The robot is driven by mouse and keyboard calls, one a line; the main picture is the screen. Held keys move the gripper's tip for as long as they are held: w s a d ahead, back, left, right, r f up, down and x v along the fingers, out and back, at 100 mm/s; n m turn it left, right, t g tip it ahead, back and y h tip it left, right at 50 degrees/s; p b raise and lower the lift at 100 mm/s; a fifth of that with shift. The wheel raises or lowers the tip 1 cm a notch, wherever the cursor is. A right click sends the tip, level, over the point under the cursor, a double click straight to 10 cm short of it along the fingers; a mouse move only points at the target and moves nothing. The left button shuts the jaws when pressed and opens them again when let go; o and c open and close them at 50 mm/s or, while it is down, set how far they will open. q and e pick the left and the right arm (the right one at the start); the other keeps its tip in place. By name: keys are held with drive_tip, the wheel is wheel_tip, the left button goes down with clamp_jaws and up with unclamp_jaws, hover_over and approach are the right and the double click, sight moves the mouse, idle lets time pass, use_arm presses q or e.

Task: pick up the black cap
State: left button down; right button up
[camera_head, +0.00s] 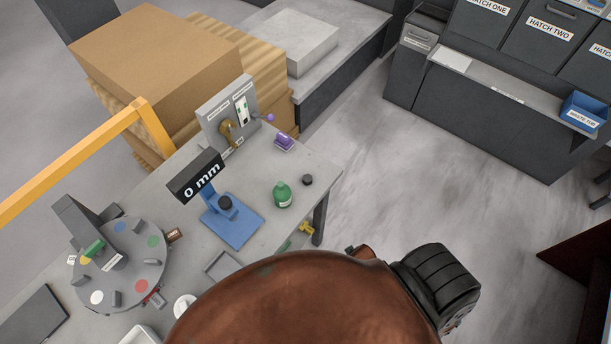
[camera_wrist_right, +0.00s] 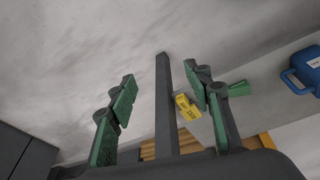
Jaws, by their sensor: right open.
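The black cap (camera_head: 307,180) is a small dark round piece on the grey table near its right corner, just right of a green bottle (camera_head: 282,194). In the right wrist view my right gripper (camera_wrist_right: 160,78) is open, its green-padded fingers spread wide with nothing held between them. I do not see the cap in that view. A dark upright bar (camera_wrist_right: 166,105) shows between the fingers; I cannot tell how far off it is. My left gripper is not in the head view.
A blue stand with a "0 mm" display (camera_head: 196,177), a purple item (camera_head: 284,142) and a round dial with coloured spots (camera_head: 125,262) stand on the table (camera_head: 170,215). A yellow piece (camera_head: 306,229) is by the table's right edge. My copper-coloured arm part covers the front. Open floor lies right.

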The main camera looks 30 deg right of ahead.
sight(308, 178)
drive_tip(key=w+a+r+n+p, duration=0.1)
drive_tip(key=w+a+r, duration=0.2)
drive_tip(key=r, duration=1)
drive_tip(key=w+a+r+t+y+p, duration=0.1)
drive_tip(key=w+a+r, duration=0.2)
drive_tip(key=w+r, duration=0.4)
drive_tip(key=w+a+r+n+t+y+p, duration=0.1)
drive_tip(key=w+r, duration=0.4)
drive_tip(key=r, duration=1.3)
drive_tip(key=shift+a+r+n+p, duration=0.15)
drive_tip(key=shift+a+r+p, duration=0.1)
drive_tip(key=shift+a, duration=0.25)
drive_tip(key=shift+a+r+n+p, duration=0.15)
drive_tip(key=shift+a+p, duration=0.1)
drive_tip(key=shift+a, duration=0.2)
drive_tip(key=shift+n+y, duration=0.4)
drive_tip(key=shift+n, duration=0.3)
drive_tip(key=w+r, duration=0.2)
drive_tip(key=w, duration=0.1)
drive_tip(key=w+r, duration=0.1)
drive_tip(key=w, duration=0.1)
drive_tip(key=shift+w+r, duration=0.25)
drive_tip(key=w+d+r, duration=0.3)
drive_tip(key=d, duration=0.1)
drive_tip(key=shift+g+h, duration=0.3)
drive_tip(key=shift+g, duration=0.2)
drive_tip(key=x, duration=0.5)
drive_tip(key=d+p+x, duration=0.1)
drive_tip(key=x, duration=0.1)
drive_tip(key=shift+f, duration=0.35)
